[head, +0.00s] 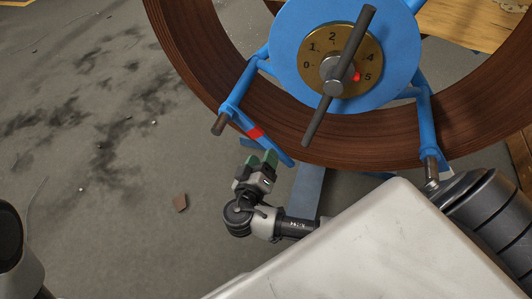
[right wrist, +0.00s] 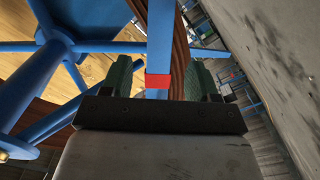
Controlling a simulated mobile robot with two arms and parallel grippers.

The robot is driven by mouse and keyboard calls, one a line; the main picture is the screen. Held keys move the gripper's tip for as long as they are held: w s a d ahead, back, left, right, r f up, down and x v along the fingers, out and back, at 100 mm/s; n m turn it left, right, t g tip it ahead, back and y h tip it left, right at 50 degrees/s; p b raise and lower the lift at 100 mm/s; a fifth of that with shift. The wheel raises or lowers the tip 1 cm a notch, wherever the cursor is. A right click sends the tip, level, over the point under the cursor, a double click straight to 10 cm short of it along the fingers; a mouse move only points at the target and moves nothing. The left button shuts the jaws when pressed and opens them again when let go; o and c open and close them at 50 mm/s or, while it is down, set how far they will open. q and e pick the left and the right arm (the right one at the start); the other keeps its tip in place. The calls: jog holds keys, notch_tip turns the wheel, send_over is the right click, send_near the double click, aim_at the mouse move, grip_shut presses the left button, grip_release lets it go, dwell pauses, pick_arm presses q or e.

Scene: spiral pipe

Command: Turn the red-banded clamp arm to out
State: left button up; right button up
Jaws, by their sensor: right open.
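The red-banded clamp arm (head: 278,152) is a blue bar at the lower left of the blue wheel frame, slanting down to the right. Its red band (head: 256,132) faces me. My right gripper (head: 262,158) is open just below the band, close to the bar. In the right wrist view, the bar with the red band (right wrist: 158,81) shows between the two green fingers (right wrist: 160,80), with a gap on each side. I cannot tell how deep the bar sits between them. My left gripper is out of view.
A blue hub (head: 292,72) carries a brass dial (head: 313,62) with numbers and a dark crossbar handle (head: 353,50). A large brown ring (head: 195,50) surrounds it. Another blue clamp arm (head: 427,125) is at the right. A brown chip (head: 181,203) lies on the open grey floor.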

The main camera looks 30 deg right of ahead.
aim_at(262, 137)
jog(key=b+x, duration=0.1)
jog(key=x, duration=0.2)
jog(key=shift+w+d, duration=0.25)
jog(key=shift+d, duration=0.05)
grip_shut()
